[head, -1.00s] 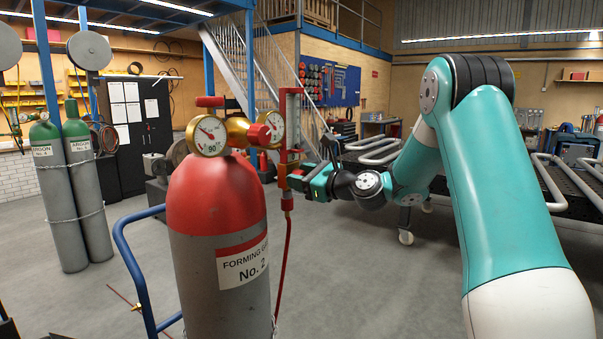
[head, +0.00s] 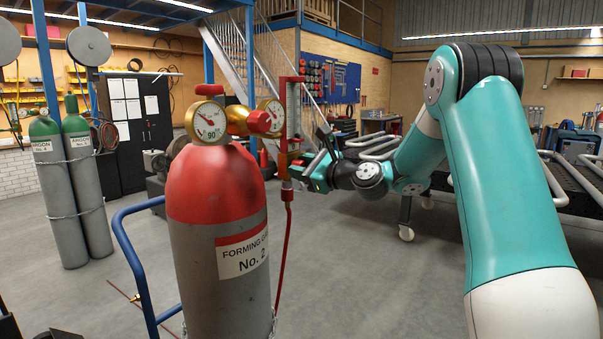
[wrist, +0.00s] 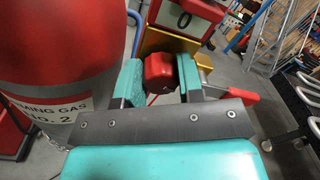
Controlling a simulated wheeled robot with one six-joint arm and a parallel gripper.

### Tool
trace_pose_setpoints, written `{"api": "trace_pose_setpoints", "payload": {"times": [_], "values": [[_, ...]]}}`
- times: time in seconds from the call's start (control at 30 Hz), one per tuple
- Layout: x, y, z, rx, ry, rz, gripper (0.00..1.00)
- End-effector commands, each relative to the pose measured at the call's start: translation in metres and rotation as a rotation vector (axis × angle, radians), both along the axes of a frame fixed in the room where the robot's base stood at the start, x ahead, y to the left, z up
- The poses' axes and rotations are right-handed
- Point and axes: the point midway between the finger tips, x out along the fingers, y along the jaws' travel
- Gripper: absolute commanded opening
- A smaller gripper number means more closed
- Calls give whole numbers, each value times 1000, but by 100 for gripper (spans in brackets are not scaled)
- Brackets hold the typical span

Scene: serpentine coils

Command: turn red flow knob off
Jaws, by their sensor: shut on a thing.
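The red flow knob (wrist: 160,70) shows in the wrist view between the two teal fingers of my gripper (wrist: 161,78), which is shut on it. In the head view my gripper (head: 303,168) is at the lower end of the red-framed flow meter (head: 283,100), and the knob itself cannot be told apart there. The flow meter stands to the right of the two gauges on the red-topped forming gas cylinder (head: 215,200). A red hose (head: 287,245) hangs from the meter's lower end.
A blue cart handle (head: 128,255) curves left of the cylinder. Two argon cylinders (head: 85,185) stand at the far left. A rack with bent metal tubes (head: 540,200) stands at the right. Grey floor is open around the cylinder.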

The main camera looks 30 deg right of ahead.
Motion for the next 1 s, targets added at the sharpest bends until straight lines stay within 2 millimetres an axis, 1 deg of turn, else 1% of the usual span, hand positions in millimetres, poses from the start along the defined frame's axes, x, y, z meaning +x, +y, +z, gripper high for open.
{"api": "trace_pose_setpoints", "payload": {"times": [0.03,1.0], "values": [[0,0,-4,-38,-16,0,11],[-1,1,-9,-905,-330,-1,11]]}}
